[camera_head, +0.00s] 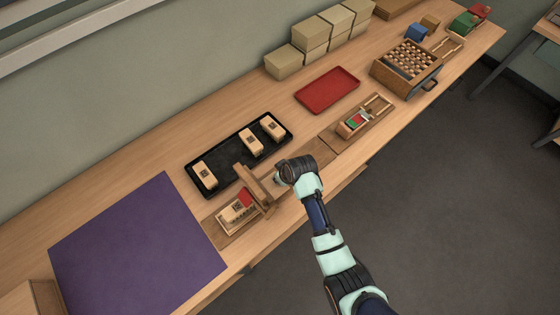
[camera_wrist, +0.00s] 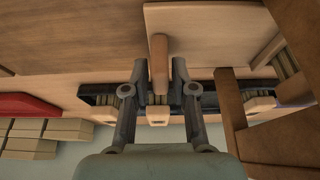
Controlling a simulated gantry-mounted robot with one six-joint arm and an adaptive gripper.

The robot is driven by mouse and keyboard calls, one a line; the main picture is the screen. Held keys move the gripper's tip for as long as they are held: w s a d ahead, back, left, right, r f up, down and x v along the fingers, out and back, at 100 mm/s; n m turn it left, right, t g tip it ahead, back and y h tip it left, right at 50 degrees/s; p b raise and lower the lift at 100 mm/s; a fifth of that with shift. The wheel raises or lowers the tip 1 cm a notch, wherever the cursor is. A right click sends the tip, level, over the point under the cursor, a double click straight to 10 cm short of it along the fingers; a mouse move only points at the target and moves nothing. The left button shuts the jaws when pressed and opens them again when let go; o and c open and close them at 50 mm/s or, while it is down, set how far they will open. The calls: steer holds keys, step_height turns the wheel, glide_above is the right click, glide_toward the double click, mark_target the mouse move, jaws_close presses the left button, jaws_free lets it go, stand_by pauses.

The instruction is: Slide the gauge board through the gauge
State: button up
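The gauge (camera_head: 254,188) is a brown wooden arch across a wooden track, front and centre in the head view; it fills the right side of the wrist view (camera_wrist: 240,115). A pale board (camera_wrist: 205,35), which looks like the gauge board, lies beside it with an upright wooden handle (camera_wrist: 158,62). My gripper (camera_wrist: 160,70) has one finger on each side of this handle, with slim gaps showing, so it looks open around it. In the head view my gripper (camera_head: 282,179) is just right of the gauge and hides the board there. A tufted block with red on it (camera_head: 238,211) sits left of the arch.
A black tray (camera_head: 228,186) with several brush blocks lies just behind the gauge. A purple mat (camera_head: 135,245) is at left. A red tray (camera_head: 327,90), stacked boxes (camera_head: 310,42) and another wooden fixture (camera_head: 378,108) stand farther right.

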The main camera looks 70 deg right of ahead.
steer(key=shift+o, duration=0.6)
steer(key=v, duration=1.2)
